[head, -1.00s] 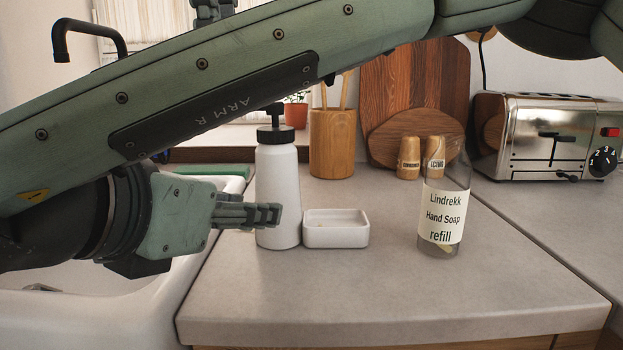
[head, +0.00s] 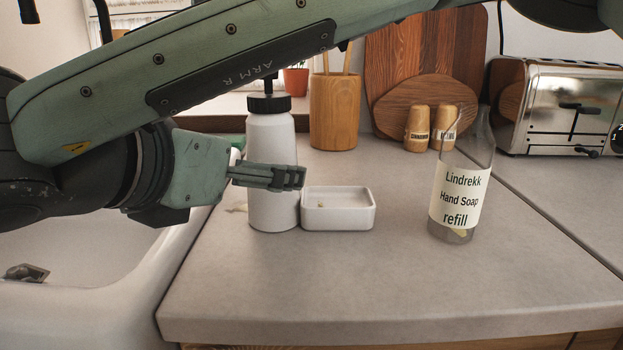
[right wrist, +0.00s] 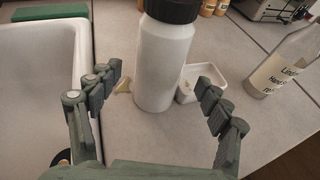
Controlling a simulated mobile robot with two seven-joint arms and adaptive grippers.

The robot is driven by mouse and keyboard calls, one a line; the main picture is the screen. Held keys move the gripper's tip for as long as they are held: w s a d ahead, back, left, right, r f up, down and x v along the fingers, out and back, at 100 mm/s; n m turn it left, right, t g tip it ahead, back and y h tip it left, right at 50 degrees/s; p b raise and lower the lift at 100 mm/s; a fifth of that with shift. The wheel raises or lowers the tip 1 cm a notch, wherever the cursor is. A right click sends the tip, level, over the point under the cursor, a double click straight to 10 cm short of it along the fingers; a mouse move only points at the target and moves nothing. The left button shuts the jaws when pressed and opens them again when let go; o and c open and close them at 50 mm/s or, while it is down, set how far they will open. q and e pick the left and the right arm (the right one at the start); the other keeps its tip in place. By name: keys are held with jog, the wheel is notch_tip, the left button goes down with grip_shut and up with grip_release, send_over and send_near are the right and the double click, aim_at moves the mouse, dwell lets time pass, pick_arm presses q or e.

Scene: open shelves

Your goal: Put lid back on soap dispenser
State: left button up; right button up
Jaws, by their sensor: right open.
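The soap dispenser is a white bottle (head: 270,140) standing upright on the counter. Its black ribbed lid (head: 268,104) sits on the top; my right arm hides the upper end of the pump. My right gripper (head: 290,178) is in front of the bottle's lower half in the head view. In the right wrist view my right gripper (right wrist: 158,84) is open, its fingers spread left and right of the white bottle (right wrist: 162,62). The black lid (right wrist: 172,9) is cut by that view's top edge. I cannot tell whether a finger touches the bottle. My left gripper is not seen.
A white soap dish (head: 340,219) stands right beside the dispenser. A clear refill bottle (head: 455,197) stands farther right. A utensil pot (head: 335,112), shakers, boards and a toaster (head: 570,105) are behind. The sink (head: 80,290) is left; the front counter is clear.

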jog(key=x, duration=0.6)
jog(key=shift+s, duration=0.1)
